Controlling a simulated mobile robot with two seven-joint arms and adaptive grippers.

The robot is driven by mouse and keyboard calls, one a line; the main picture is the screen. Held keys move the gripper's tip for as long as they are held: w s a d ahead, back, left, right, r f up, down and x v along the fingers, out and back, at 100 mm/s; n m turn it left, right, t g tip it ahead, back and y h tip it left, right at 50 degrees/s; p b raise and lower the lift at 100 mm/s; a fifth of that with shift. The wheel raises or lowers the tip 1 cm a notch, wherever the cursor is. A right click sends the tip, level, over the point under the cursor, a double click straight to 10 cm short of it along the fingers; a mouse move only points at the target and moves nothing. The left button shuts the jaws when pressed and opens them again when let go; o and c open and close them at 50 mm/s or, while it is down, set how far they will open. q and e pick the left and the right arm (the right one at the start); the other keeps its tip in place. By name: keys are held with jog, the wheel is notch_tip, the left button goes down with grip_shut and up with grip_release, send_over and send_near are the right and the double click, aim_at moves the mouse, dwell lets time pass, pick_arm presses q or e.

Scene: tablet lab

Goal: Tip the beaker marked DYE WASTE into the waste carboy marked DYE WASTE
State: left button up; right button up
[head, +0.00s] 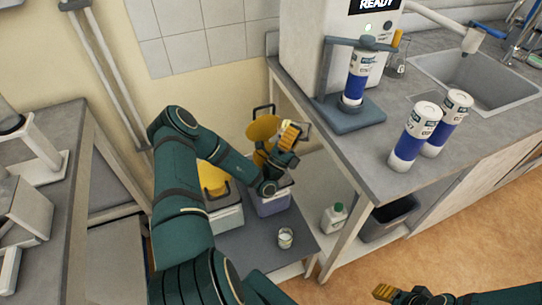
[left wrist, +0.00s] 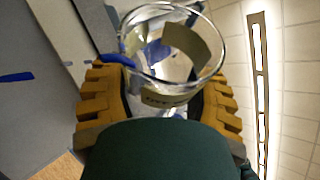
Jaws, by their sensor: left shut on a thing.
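My left gripper (head: 290,137) is shut on a clear glass beaker (left wrist: 170,50) with a tan label whose text I cannot read. In the left wrist view the beaker sits between the yellow fingers of the left gripper (left wrist: 160,105). The gripper is above and beside a carboy with a purplish body (head: 272,203) and a raised yellow lid (head: 263,128). A second, pale carboy (head: 226,218) with a yellow top stands to its left. No carboy marking is readable. The beaker's tilt is unclear. My right gripper (head: 385,292) is at the bottom edge, partly cut off.
A small beaker with pale contents (head: 285,238) stands on the low grey surface in front of the carboys. A white bottle (head: 334,217) and dark bin (head: 390,218) are under the right bench (head: 375,160). Blue-and-white cylinders (head: 415,135) stand on that bench.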

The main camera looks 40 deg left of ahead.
pick_arm(q)
jog(key=shift+r+n+y, duration=0.15)
jog(key=shift+n+y, duration=0.55)
